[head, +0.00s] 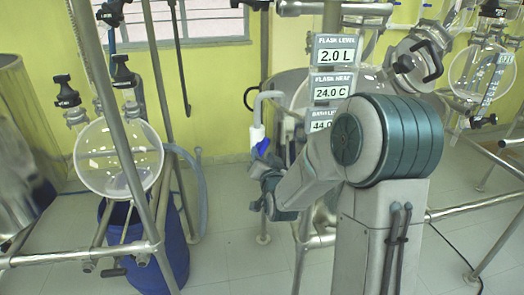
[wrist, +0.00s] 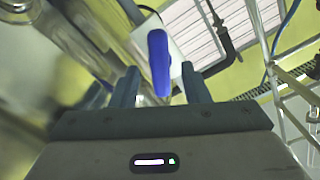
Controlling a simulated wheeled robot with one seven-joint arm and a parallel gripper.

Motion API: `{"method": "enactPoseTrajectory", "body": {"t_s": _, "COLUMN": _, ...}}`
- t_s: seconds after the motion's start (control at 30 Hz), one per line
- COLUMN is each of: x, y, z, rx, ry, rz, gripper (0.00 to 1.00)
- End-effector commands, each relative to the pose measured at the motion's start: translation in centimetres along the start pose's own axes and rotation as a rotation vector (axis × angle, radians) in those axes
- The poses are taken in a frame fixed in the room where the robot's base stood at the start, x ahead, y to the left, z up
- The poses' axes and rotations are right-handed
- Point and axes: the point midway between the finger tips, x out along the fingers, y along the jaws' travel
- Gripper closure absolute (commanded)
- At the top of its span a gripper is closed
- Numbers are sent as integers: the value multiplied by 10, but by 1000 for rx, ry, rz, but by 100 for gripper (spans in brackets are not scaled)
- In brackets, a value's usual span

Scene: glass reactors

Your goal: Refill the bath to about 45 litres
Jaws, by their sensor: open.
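A blue valve handle (head: 262,146) sits on a white pipe fitting (head: 257,134) in the head view, left of the readout column. In the wrist view the blue handle (wrist: 158,62) stands upright between my two fingertips. My gripper (head: 264,170) is open just below the handle, with a finger on each side; I cannot tell whether either touches it. The bath level readout (head: 320,127) begins "44."; my arm hides its right part. The bath and glass vessel (head: 290,90) behind my arm are mostly hidden.
Other readouts show flask level 2.0 L (head: 338,55) and flask heat 24.0 C (head: 332,88). A round glass flask (head: 118,160) on a metal frame stands left, above a blue drum (head: 172,255). Another reactor (head: 480,72) stands right. Floor is clear at centre left.

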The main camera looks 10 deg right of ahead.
Motion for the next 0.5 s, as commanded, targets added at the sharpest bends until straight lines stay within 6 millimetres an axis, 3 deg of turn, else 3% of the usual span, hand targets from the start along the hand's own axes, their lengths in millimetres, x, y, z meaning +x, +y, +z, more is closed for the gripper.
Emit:
{"method": "enactPoseTrajectory", "body": {"t_s": 0.2, "x": 18, "y": 0, "z": 0, "rx": 1, "ry": -1, "rz": 0, "gripper": 58}}
{"method": "enactPoseTrajectory", "body": {"t_s": 0.5, "x": 20, "y": 0, "z": 0, "rx": 0, "ry": 0, "rz": 0, "gripper": 58}}
